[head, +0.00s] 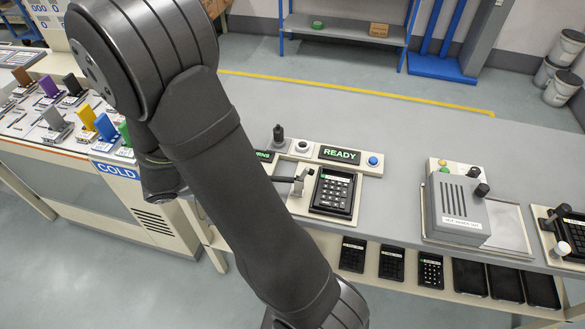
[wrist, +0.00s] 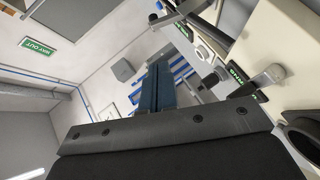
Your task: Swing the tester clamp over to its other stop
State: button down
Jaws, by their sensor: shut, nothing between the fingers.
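My gripper (wrist: 158,68) shows in the wrist view as two dark blue fingers, shut together with nothing between them. It is out of sight in the head view. A clamp with a dark lever (head: 299,182) stands at the left side of a black keypad (head: 332,193) in a pale cradle. A second clamp with a black handle (head: 559,213) stands by another keypad at the right edge. I cannot tell from labels which is the tester's. A grey lever (wrist: 262,80) shows right of my fingers in the wrist view, apart from them.
A green READY display (head: 340,155) and a blue button (head: 373,161) stand behind the keypad. A grey box (head: 460,208) sits on a tray to the right. Several black keypads lie on the lower front shelf. The grey bench behind is clear.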

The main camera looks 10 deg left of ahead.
aim_at(312, 173)
jog(key=w+d+f+n+t, duration=0.2)
jog(key=w+d+f, duration=0.1)
jog(key=w+d, duration=0.3)
jog(key=shift+d+f+y, duration=0.3)
jog(key=shift+d+f, duration=0.05)
jog(key=shift+d, duration=1.05)
jog(key=shift+d+m+y, duration=0.25)
jog(key=shift+m+y, duration=0.05)
jog(key=shift+d+r+m+g+y, duration=0.15)
jog(key=shift+d+m+g+y, duration=0.5)
jog(key=shift+d+y, duration=0.3)
jog(key=d+m+y, duration=0.2)
jog(key=y, duration=0.1)
jog(key=shift+f+g, duration=0.25)
jog(key=shift+f, duration=0.05)
jog(key=shift+d+f, duration=1.15)
jog(key=shift+d, duration=0.1)
jog(key=shift+f, duration=0.15)
